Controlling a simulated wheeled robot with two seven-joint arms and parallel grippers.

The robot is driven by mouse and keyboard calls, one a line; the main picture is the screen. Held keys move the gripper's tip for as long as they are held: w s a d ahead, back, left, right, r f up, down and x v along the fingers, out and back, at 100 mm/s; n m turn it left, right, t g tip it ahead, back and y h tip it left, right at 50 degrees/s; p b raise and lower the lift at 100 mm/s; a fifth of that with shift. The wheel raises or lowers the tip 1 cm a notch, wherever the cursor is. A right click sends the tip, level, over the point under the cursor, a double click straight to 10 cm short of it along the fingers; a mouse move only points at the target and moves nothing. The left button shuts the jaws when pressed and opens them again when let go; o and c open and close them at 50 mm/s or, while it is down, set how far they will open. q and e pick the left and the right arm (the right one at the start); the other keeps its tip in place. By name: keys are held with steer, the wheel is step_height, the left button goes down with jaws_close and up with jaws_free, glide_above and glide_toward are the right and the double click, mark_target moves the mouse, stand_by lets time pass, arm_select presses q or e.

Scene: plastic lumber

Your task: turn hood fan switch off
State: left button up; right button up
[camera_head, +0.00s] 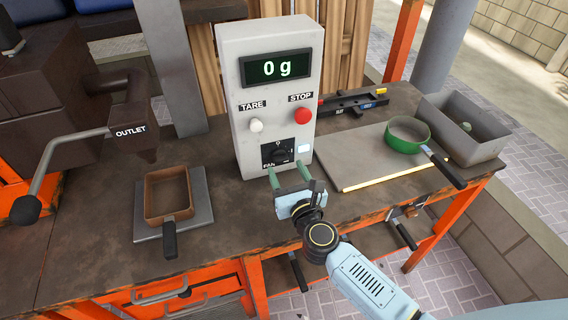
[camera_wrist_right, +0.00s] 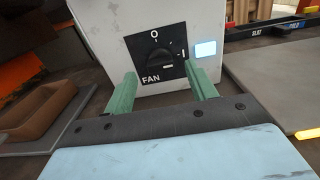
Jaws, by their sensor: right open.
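The fan switch (camera_head: 279,153) is a black rotary knob on a dark square plate, low on the front of a grey control box (camera_head: 240,110). In the right wrist view the fan knob (camera_wrist_right: 158,60) has an "O" mark above it and an "I" mark to its right, with "FAN" printed below. A lit pale indicator (camera_wrist_right: 206,49) sits right of the plate. My right gripper (camera_head: 288,178) is open, its two green fingers pointing at the box just below the knob. The fingers look apart from the knob. My left gripper is not in view.
The box carries a white TARE button (camera_head: 256,125), a red STOP button (camera_head: 303,117) and a display reading 0 g. A brown pan (camera_head: 168,196) rests on a scale plate at left. A green pan (camera_head: 408,131) and yellow stick (camera_head: 394,174) lie right.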

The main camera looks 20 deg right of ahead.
mark_target(280, 158)
steer(key=shift+w, duration=1.45)
steer(key=c, duration=1)
